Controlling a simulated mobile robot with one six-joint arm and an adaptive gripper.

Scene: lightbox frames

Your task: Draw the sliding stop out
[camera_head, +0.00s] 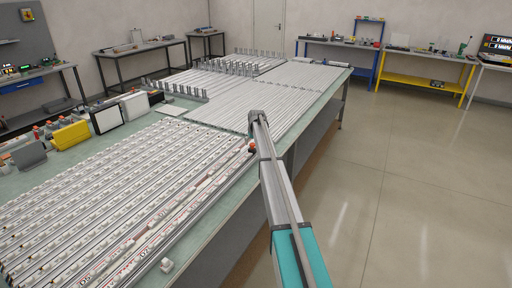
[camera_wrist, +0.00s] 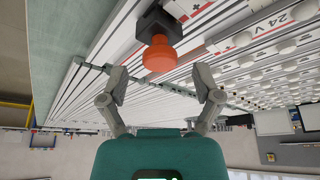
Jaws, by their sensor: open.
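The sliding stop, a black block with a round orange-red knob (camera_wrist: 162,55), sits at the top centre of the wrist view, on a metal rail. In the head view a small orange-and-dark piece (camera_head: 252,147), which looks like the same stop, shows just left of my arm, at the table's right edge. My gripper (camera_wrist: 162,88) is open and empty. Its two grey fingers are spread wide, left and right below the knob in the picture, and do not touch it. In the head view my arm hides the gripper.
The long table (camera_head: 208,257) carries closely set rows of metal rails and white terminal pieces. A loose white piece (camera_head: 166,265) lies near its front edge. Open floor (camera_head: 400,190) lies to the right. Blue and yellow benches (camera_head: 425,75) stand at the back.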

